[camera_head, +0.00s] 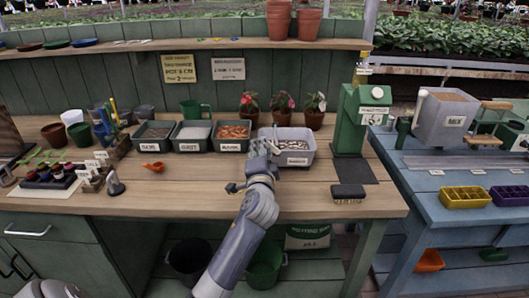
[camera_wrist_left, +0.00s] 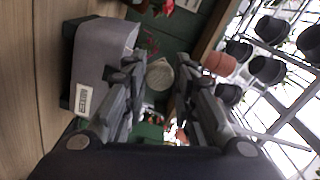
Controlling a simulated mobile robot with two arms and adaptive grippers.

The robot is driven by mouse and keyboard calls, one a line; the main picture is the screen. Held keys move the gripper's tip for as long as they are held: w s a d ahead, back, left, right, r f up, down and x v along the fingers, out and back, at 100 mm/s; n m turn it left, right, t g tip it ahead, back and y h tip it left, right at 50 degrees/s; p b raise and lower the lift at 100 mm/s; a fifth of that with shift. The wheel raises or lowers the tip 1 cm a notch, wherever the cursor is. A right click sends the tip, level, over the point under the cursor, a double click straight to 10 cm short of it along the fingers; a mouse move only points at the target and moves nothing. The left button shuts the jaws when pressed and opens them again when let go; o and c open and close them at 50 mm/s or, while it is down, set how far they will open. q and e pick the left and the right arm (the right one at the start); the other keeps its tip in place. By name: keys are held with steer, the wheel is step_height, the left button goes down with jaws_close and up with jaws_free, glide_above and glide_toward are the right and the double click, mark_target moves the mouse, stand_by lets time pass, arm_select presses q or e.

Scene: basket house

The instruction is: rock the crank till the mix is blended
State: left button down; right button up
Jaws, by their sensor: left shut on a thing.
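My left gripper (camera_head: 262,148) is far from the hopper, at the left edge of the grey labelled bin (camera_head: 303,148) on the wooden bench. In the left wrist view its fingers (camera_wrist_left: 160,90) flank a pale round thing (camera_wrist_left: 160,73); it is shut on this, but what it is cannot be told.
Dark bins (camera_head: 194,137) stand left of the grey bin, and flower pots (camera_head: 282,118) behind it. A green dispenser (camera_head: 361,120) stands between the bin and hopper. A black brush (camera_head: 348,192) lies near the front edge.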

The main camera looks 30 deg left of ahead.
arm_select(q)
steer(key=shift+s+a+f+n+b, duration=0.1)
steer(key=shift+a+f+n+b, duration=0.2)
steer(key=shift+n, duration=0.5)
steer(key=c, duration=1.3)
jaws_free()
steer(key=shift+f, duration=0.1)
steer(key=v, duration=1.2)
